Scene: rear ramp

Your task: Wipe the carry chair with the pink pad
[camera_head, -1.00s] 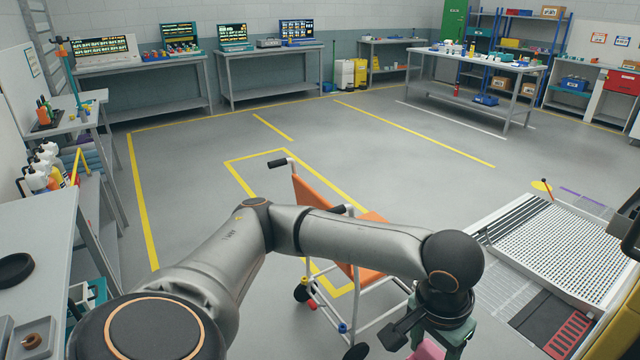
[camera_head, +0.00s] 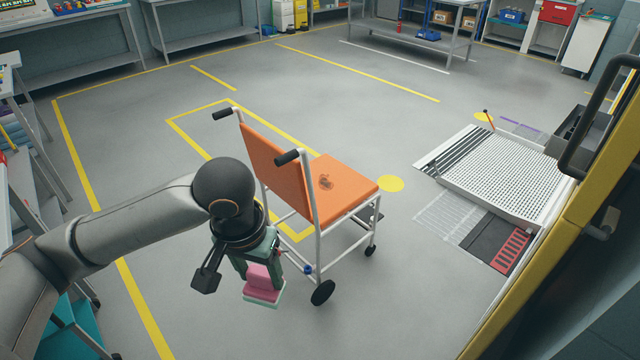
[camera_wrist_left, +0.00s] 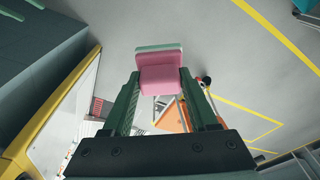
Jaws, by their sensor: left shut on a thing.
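The carry chair (camera_head: 343,188) has an orange seat and backrest on a white frame with black push handles. It stands upright in the middle of the head view, with a dark brown smudge (camera_head: 325,181) on its seat. My left gripper (camera_head: 262,274) is shut on the pink pad (camera_head: 264,283), which has a pale green layer along one side. The gripper and pad are in front of and to the left of the chair, apart from its seat. The wrist view shows the pad (camera_wrist_left: 160,80) between the fingers and part of the orange chair (camera_wrist_left: 172,117) beyond. My right gripper is not in view.
A ramp (camera_head: 505,180) with a perforated light surface lies to the right, beside a yellow-edged vehicle opening (camera_head: 560,225). Shelves and benches line the left side and the back. Open grey floor with yellow lines surrounds the chair.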

